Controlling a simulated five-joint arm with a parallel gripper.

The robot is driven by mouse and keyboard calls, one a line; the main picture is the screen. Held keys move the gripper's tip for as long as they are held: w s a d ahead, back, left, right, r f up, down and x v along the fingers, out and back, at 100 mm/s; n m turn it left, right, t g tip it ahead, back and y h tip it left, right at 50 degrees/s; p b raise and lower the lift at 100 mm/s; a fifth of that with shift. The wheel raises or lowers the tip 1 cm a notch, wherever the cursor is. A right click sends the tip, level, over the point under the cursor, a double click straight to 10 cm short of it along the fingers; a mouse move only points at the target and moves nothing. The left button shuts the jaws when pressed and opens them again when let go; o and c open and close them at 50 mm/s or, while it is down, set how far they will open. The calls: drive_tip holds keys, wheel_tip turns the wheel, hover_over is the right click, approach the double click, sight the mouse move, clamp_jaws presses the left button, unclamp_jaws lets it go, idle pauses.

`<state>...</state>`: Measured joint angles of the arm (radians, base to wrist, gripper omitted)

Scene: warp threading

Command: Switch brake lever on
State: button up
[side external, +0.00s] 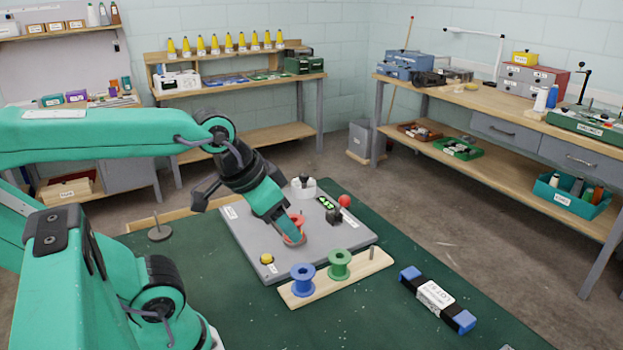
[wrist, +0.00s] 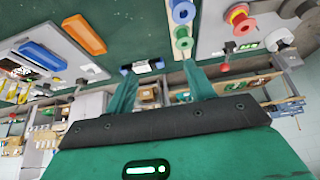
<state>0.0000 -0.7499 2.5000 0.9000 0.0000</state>
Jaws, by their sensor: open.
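The likely brake lever is a red ball knob (side external: 344,201) on a short stem over a dark block (side external: 333,216), at the right of a grey panel (side external: 235,225). The red ball also shows in the wrist view (wrist: 230,46), right of my fingers. My gripper (side external: 291,238) is open and appears empty. In the side view it overlaps a red spool on the panel, left of the knob and apart from it. In the wrist view my gripper (wrist: 161,68) has its fingers spread, and the red spool (wrist: 241,19) lies to their right. I cannot tell the height of the fingertips.
A blue spool (side external: 302,280) and green spool (side external: 339,264) stand on a wooden strip (side external: 365,270) before the panel. A yellow button (side external: 266,259) is at the panel's front left. A blue-ended bar (side external: 437,298) lies right on the green table. A white-based knob (side external: 303,187) stands behind.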

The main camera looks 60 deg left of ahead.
drive_tip(key=shift+w+r, duration=0.15)
drive_tip(key=shift+w, duration=0.05)
drive_tip(key=c, duration=1.1)
drive_tip(key=shift+w+a+r+m, duration=0.15)
drive_tip(key=shift+w+r+m, duration=0.15)
drive_tip(key=shift+w+m, duration=0.15)
clamp_jaws()
drive_tip(key=w+a+r+m+g, duration=0.1)
drive_tip(key=w+a+m, duration=0.1)
drive_tip(key=w+m, duration=0.35)
drive_tip(key=w+a+r+m+g, duration=0.1)
drive_tip(key=w+a+m+g, duration=0.15)
drive_tip(key=w, duration=0.65)
drive_tip(key=w+a+f+m+g, duration=0.1)
drive_tip(key=w+a+f+m, duration=0.6)
drive_tip(key=w, duration=0.6)
drive_tip(key=shift+a+f, duration=0.75)
drive_tip(key=shift+g, duration=0.25)
